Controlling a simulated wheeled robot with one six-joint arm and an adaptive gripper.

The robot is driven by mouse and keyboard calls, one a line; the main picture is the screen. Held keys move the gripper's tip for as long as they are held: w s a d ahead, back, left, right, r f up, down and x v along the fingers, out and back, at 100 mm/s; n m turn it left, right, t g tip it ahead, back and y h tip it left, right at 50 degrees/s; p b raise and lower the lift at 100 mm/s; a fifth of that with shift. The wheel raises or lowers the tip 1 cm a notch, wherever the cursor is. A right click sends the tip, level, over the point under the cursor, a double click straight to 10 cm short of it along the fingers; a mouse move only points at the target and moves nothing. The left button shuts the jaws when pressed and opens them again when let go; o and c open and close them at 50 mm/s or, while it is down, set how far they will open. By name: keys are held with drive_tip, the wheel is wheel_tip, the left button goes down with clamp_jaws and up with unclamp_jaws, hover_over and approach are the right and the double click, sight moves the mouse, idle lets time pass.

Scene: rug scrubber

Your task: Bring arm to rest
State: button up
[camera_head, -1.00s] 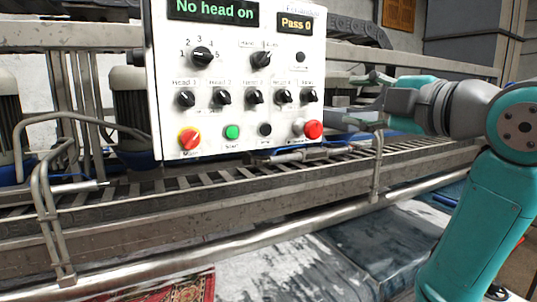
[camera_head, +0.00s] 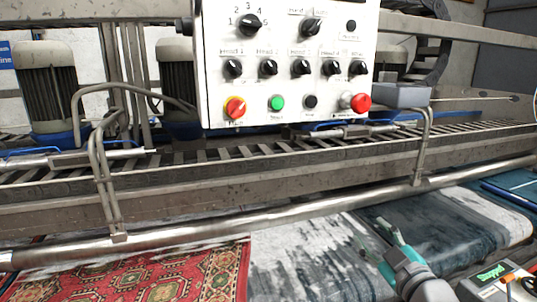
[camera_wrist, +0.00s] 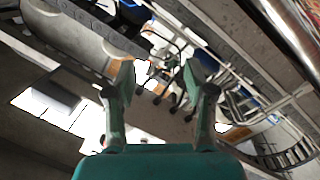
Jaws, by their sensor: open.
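My gripper (camera_wrist: 158,84) is open and empty in the wrist view, its two teal fingers spread apart with the machine's frame beyond them. In the head view my gripper (camera_head: 388,250) is low at the right, in front of the rug bed and well below the control panel (camera_head: 288,40). The fingers look clear of the panel. The panel is white with black knobs, a red-yellow switch (camera_head: 235,107), a green button (camera_head: 276,103) and a red button (camera_head: 361,102). Most of my arm is out of the head view.
A long metal rail (camera_head: 270,222) runs across the machine's front. A red patterned rug (camera_head: 180,275) lies below it at left, and a grey-blue worn rug (camera_head: 420,232) at right. Motors (camera_head: 48,88) stand behind the rail. A bent pipe guard (camera_head: 420,150) stands right of the panel.

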drive_tip(key=s+a+f+m+g+h, duration=0.1)
drive_tip(key=s+f+m, duration=0.2)
drive_tip(key=s+f, duration=0.75)
drive_tip(key=s+a+f+m+h, duration=0.15)
drive_tip(key=s+f+m, duration=0.4)
drive_tip(key=f, duration=0.85)
drive_tip(key=s+a+f+g, duration=0.1)
drive_tip(key=s+f, duration=0.2)
drive_tip(key=s, duration=2.7)
drive_tip(key=shift+s+m+g, duration=0.4)
drive_tip(key=shift+m, duration=0.05)
drive_tip(key=shift+o, duration=0.5)
drive_tip(key=shift+a+h, duration=0.1)
drive_tip(key=shift+h, duration=0.15)
